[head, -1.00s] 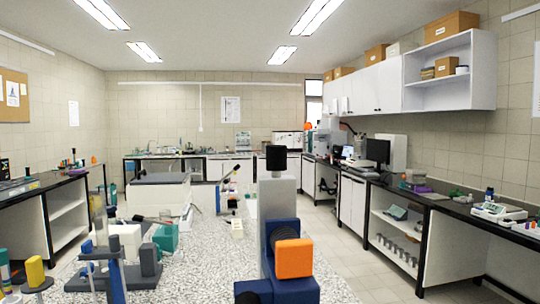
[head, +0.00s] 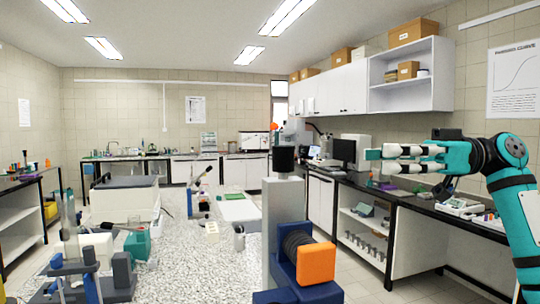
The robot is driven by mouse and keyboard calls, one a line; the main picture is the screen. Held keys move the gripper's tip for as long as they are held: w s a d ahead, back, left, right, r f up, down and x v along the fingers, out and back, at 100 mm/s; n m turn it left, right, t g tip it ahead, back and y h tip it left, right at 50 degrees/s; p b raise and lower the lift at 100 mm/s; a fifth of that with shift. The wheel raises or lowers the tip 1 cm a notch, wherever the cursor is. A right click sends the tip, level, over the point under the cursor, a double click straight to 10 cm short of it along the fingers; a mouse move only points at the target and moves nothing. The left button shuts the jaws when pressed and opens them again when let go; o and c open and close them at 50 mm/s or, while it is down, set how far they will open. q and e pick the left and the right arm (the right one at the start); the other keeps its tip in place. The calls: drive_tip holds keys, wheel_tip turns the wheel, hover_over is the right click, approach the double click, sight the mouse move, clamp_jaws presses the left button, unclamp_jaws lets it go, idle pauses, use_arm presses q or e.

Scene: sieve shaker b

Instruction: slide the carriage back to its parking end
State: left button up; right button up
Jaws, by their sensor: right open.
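A blue block (head: 286,265) with a large orange knob (head: 316,263) and a dark ribbed collar stands in the near foreground, beside a grey upright column (head: 283,213) with a black cap (head: 284,158). I cannot tell for sure whether this block is the carriage, and its lower part is cut off by the picture's bottom edge. My right gripper (head: 386,156), on a teal arm, comes in from the right. It is open and empty, pointing left, in the air above and right of the block, apart from it. My left gripper is not in view.
A speckled bench top (head: 205,262) lies left of the column. It holds a grey-and-blue stand (head: 95,275), a teal box (head: 137,244) and a white box with a grey lid (head: 125,198). A dark-topped side bench (head: 410,200) runs along the right. Floor shows between the benches.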

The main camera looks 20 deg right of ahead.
sight(280, 156)
drive_tip(key=p+x, duration=0.1)
drive_tip(key=x, duration=0.4)
drive_tip(key=p+x, duration=0.2)
drive_tip(key=x, duration=0.4)
drive_tip(key=p+x, duration=0.1)
drive_tip(key=x, duration=0.4)
drive_tip(key=shift+s+a+r+p, duration=0.25)
drive_tip(key=shift+a+p, duration=0.05)
drive_tip(key=shift+p, duration=0.1)
drive_tip(key=shift+a+f, duration=0.1)
drive_tip(key=shift+a, duration=0.2)
drive_tip(key=shift+c, duration=0.3)
clamp_jaws()
drive_tip(key=shift+w+a, duration=0.1)
